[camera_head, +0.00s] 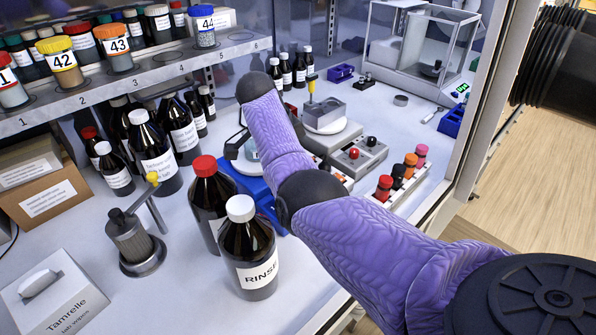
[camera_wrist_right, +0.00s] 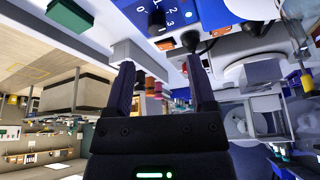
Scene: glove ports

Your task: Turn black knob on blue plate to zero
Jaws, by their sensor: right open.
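In the right wrist view a blue plate (camera_wrist_right: 185,12) with white numbers 0 to 3 is at the top. A small dark shape among the numbers looks like the black knob (camera_wrist_right: 156,22); its pointer direction is too small to tell. My right gripper (camera_wrist_right: 161,78) is open and empty, its two fingers apart below the plate in the picture, not visibly touching the knob. In the head view a blue base (camera_head: 262,192) shows beside my purple-sleeved right arm, which covers much of it. The knob and the right fingertips are hidden there. My left gripper is not in view.
A red-capped brown bottle (camera_head: 208,192) and a white-capped RINSE bottle (camera_head: 253,262) stand close left of my arm. A metal press (camera_head: 135,242) stands farther left. A grey box with red and black knobs (camera_head: 357,160) and colored-capped vials (camera_head: 384,188) are to the right.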

